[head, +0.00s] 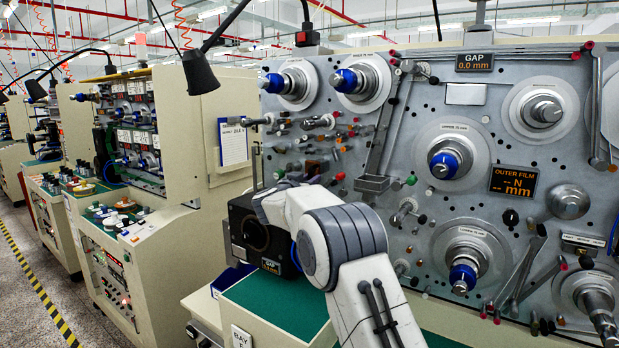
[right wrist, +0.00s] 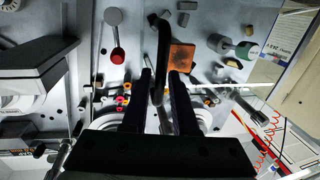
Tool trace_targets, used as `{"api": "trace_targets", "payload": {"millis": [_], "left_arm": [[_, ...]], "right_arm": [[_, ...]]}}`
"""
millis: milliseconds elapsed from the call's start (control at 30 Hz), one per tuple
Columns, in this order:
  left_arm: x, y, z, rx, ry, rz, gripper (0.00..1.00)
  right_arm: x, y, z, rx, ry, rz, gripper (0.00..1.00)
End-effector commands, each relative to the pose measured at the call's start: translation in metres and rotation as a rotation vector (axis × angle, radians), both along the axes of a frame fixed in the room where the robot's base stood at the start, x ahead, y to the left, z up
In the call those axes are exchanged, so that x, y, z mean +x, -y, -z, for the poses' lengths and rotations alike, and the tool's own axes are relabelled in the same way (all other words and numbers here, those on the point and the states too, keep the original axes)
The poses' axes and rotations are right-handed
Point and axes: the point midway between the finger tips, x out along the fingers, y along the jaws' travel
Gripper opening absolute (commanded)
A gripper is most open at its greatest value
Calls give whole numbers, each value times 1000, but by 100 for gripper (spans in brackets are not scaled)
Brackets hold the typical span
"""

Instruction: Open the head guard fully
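A black housing (head: 246,237) with a round window and a small GAP display stands at the front left of the grey machine panel in the head view. It looks like the head guard, but I cannot tell how far open it is. My right arm reaches across its right side, and its gripper is mostly hidden there. In the right wrist view my right gripper (right wrist: 161,72) has two black fingers standing apart. A dark bent bar (right wrist: 163,40), like a handle, shows between them with gaps at its sides. My left gripper is not in view.
The grey panel (head: 420,115) carries blue-tipped spindles, knobs and rods close to my right arm. A green-topped bench (head: 275,310) lies below the housing. A cream cabinet with a clipboard (head: 233,143) stands to the left. The aisle floor at far left is clear.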

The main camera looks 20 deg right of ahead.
Motion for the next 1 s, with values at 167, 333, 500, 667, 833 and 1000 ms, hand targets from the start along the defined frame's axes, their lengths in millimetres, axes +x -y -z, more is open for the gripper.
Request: {"api": "trace_targets", "payload": {"millis": [167,333,500,667,833,1000], "left_arm": [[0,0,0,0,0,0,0],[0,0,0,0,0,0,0],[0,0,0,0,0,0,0],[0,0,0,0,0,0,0],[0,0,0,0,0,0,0],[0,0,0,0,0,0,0]], "right_arm": [[0,0,0,0,0,0,27],[0,0,0,0,0,0,0],[0,0,0,0,0,1,0],[-1,0,0,0,0,1,0],[-1,0,0,0,0,2,0],[-1,1,0,1,1,2,0]]}}
